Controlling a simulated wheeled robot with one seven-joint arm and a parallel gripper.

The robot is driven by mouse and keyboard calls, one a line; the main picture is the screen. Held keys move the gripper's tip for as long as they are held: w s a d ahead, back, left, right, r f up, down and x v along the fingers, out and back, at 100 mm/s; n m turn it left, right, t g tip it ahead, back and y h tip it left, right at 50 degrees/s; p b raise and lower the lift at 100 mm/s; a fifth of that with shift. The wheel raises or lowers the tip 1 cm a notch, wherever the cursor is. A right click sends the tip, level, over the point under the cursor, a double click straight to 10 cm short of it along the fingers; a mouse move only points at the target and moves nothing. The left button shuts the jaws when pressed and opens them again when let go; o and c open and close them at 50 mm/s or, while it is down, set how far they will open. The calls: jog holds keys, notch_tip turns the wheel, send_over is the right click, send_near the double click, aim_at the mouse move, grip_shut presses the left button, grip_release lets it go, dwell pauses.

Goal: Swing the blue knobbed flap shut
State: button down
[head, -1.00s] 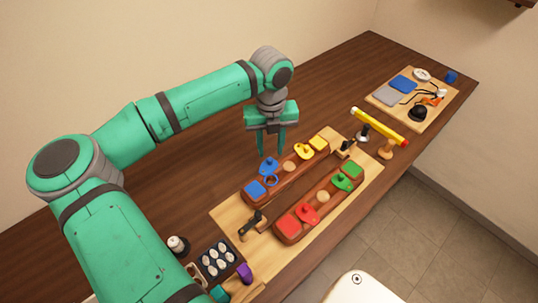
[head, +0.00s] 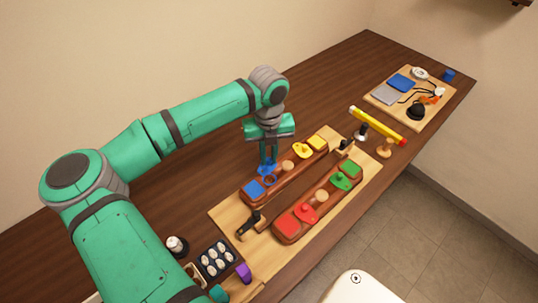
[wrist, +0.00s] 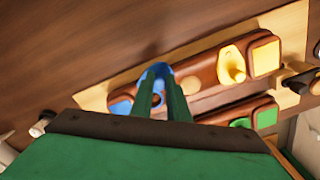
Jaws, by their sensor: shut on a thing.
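The blue knobbed flap (head: 267,169) stands at the blue end of the rear wooden bar (head: 284,180), beside the blue square block (head: 254,189). A blue ring (head: 271,180) lies on the bar just in front of it. My gripper (head: 268,161) has come down from above and is shut on the flap's knob. In the wrist view the blue flap (wrist: 157,70) shows between and beyond my fingertips, which cover part of it. I cannot tell exactly how far the flap is swung.
The same bar carries a yellow knobbed flap (head: 302,150) and a yellow block (head: 317,142). The front bar has red (head: 306,213) and green (head: 341,181) flaps. A black clamp (head: 248,226) stands near the blue end. A yellow rod (head: 377,125) rests on posts to the right.

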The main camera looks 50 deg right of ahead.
jog(key=shift+s+m, duration=0.35)
jog(key=shift+m, duration=0.75)
jog(key=m, duration=0.1)
jog(key=s+m, duration=0.1)
jog(key=m, duration=0.1)
jog(key=shift+a+m, duration=0.15)
jog(key=shift+m, duration=0.15)
jog(key=m, duration=0.3)
jog(key=s+m, duration=0.1)
jog(key=shift+a+m, duration=0.3)
jog(key=shift+a, duration=0.05)
jog(key=m, duration=0.1)
jog(key=a+m, duration=0.1)
jog(key=m, duration=0.3)
jog(key=shift+s+a, duration=0.15)
jog(key=shift+s, duration=0.2)
jog(key=m, duration=0.2)
jog(key=a+m, duration=0.1)
jog(key=m, duration=0.2)
jog(key=shift+a, duration=0.15)
jog(key=c, duration=1.7)
grip_release()
